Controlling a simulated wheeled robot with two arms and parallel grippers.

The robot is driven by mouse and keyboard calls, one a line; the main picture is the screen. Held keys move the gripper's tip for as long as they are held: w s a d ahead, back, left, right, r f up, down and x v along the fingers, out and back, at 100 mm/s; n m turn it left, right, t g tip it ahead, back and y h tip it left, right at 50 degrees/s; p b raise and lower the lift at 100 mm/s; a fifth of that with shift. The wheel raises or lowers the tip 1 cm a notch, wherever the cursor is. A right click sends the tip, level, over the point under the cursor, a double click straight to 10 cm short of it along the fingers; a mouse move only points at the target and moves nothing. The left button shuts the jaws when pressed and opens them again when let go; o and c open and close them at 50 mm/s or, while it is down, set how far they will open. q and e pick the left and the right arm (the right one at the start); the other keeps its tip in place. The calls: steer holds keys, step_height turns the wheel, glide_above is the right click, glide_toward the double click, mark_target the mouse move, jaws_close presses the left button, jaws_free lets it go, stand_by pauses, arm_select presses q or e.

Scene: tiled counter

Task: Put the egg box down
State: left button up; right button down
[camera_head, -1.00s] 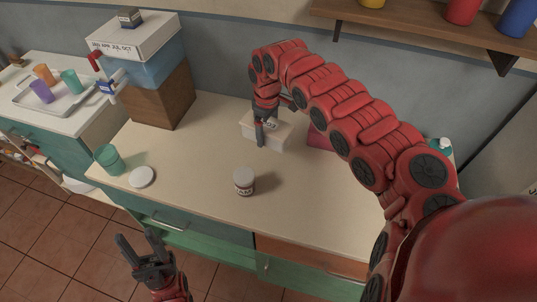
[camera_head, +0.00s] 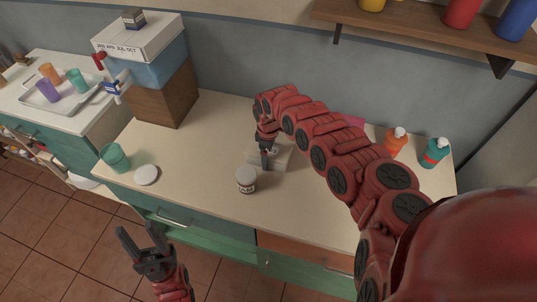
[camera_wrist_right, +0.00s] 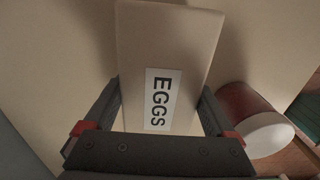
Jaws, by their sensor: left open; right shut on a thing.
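The pale egg box (camera_head: 284,158) is near the middle of the counter, partly hidden by my right gripper (camera_head: 267,160). In the right wrist view, the box (camera_wrist_right: 165,50) shows a white label reading EGGS. My right gripper's fingers (camera_wrist_right: 161,92) are on both sides of it, shut on it. The box is at or just above the counter; I cannot tell whether it touches. My left gripper (camera_head: 144,240) is open and empty, low in front of the counter.
A white-lidded jar (camera_head: 246,181) stands close to the box; it also shows in the right wrist view (camera_wrist_right: 255,120). A green cup (camera_head: 114,158) and a white disc (camera_head: 146,175) are at the left. Orange (camera_head: 394,142) and teal (camera_head: 434,152) bottles stand at the right. The front right counter is clear.

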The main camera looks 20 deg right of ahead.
steer(key=shift+f, duration=0.15)
jaws_free()
